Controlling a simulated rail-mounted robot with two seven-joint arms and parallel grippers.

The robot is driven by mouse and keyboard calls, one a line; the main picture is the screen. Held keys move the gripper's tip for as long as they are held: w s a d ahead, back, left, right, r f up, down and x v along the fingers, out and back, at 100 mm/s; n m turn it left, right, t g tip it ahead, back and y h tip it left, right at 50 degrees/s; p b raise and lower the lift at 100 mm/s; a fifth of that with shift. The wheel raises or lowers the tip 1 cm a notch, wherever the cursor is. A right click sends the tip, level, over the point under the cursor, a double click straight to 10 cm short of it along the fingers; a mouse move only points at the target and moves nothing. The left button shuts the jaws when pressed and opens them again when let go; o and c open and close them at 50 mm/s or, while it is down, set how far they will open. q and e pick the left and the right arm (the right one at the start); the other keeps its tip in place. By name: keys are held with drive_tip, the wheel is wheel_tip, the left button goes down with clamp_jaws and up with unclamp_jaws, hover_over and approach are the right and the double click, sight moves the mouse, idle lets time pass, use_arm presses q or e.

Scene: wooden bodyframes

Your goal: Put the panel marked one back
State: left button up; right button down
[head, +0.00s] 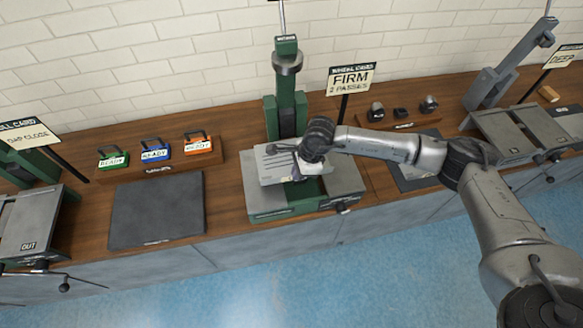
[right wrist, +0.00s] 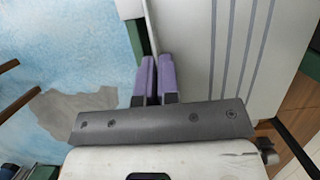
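A pale grey panel (head: 270,164) with several dark stripes is tilted above the green-and-grey press (head: 268,204) in the middle of the bench. I cannot read a number on it. My right gripper (head: 296,160) is at the panel's right side. In the right wrist view, the purple fingers of my right gripper (right wrist: 158,80) are closed on the edge of the striped panel (right wrist: 232,50). The head view does not show clearly whether the panel touches the press. My left gripper is not in view.
A dark mat (head: 157,211) lies left of the press, before a wooden rack (head: 160,158) with green, blue and orange tools. A "FIRM 2 PASSES" sign (head: 351,79) stands behind right. Another rack (head: 402,122) holds dark knobs. Grey machines stand left (head: 32,222) and right (head: 512,130).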

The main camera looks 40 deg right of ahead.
drive_tip(key=shift+r+p, duration=0.85)
drive_tip(key=shift+r, duration=0.8)
drive_tip(key=shift+r+p, duration=0.3)
drive_tip(key=shift+r, duration=0.2)
